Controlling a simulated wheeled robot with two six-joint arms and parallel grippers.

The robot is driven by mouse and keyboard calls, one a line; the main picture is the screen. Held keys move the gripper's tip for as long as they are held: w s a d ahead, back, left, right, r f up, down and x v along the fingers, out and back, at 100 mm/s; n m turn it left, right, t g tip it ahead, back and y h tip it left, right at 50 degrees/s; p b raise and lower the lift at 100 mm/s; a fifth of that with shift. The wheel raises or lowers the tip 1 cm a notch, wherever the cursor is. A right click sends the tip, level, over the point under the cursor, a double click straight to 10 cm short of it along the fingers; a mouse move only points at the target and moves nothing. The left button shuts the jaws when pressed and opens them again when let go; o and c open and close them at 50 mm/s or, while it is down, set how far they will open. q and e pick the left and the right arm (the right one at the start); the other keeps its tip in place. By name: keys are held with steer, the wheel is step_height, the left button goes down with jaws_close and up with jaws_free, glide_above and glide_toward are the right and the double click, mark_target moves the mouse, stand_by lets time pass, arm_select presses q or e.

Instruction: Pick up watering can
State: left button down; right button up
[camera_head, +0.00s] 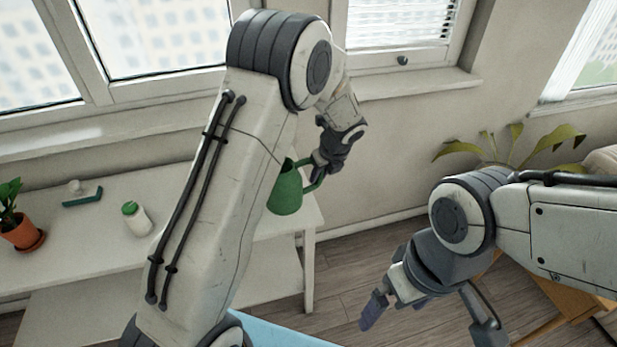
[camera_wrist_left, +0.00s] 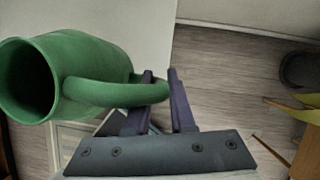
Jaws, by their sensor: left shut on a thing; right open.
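The green watering can (camera_head: 286,190) is near the right end of the white table in the head view, partly hidden behind my left arm. In the left wrist view the can (camera_wrist_left: 85,62) is at the left, its round opening facing the camera. My left gripper (camera_head: 322,172) is shut on the can's curved handle; the wrist view shows the handle between its two fingers (camera_wrist_left: 161,100). I cannot tell for sure whether the can is clear of the tabletop. My right gripper (camera_head: 428,318) is open and empty, low at the right of the head view.
The white table (camera_head: 85,243) also holds a potted plant (camera_head: 22,232), a small white-and-green jar (camera_head: 136,218) and a green-based object (camera_head: 82,194). A leafy plant (camera_head: 510,150) stands at the right. Wooden floor (camera_head: 350,262) lies open between table and right arm.

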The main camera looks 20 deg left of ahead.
arm_select(q)
steer(key=d+r, duration=0.3)
steer(key=d, duration=0.2)
steer(key=shift+s+d+r, duration=0.25)
steer(key=shift+s+d, duration=0.05)
steer(key=shift+s, duration=0.05)
stand_by(0.3)
stand_by(0.5)
